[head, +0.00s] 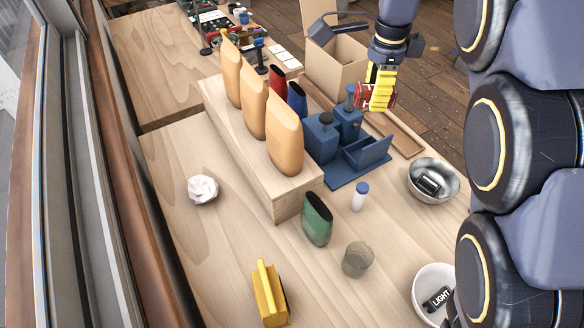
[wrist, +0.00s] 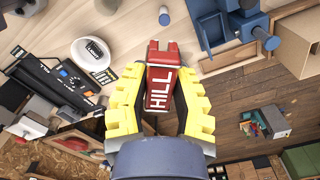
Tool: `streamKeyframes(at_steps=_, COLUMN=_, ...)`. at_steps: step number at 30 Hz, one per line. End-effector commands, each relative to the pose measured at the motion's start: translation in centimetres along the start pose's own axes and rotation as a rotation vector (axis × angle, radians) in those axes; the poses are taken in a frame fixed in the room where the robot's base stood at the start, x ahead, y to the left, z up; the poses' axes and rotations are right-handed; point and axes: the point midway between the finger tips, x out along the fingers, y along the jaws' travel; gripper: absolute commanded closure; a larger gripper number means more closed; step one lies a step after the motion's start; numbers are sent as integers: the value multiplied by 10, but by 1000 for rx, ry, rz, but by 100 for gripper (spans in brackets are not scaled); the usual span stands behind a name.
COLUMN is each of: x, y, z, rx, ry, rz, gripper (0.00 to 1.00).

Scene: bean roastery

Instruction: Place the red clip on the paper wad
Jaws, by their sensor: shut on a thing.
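My gripper (head: 379,92) has yellow fingers and is shut on the red clip (head: 364,97), held in the air above the back right of the table, near the blue stand. In the wrist view the red clip (wrist: 159,85) sits between the yellow fingers (wrist: 160,100) and bears the white letters "HILL". The paper wad (head: 203,190), white and crumpled, lies on the bare table at the left in the head view, well away from my gripper. I cannot make out the wad in the wrist view.
A wooden block (head: 268,182) with several tan pouches (head: 284,135) stands between my gripper and the wad. Table around the wad is clear.

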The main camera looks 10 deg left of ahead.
Motion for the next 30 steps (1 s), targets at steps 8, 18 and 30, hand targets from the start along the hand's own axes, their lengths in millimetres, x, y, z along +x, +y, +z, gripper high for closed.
streamKeyframes(at_steps=8, x=1, y=9, z=152, rx=-303, ry=-3, rz=3, gripper=94)
streamKeyframes(at_steps=18, x=1, y=48, z=252, rx=-508, ry=-7, rz=3, gripper=94)
streamKeyframes(at_steps=30, x=35, y=64, z=278, rx=-564, ry=-6, rz=8, gripper=94)
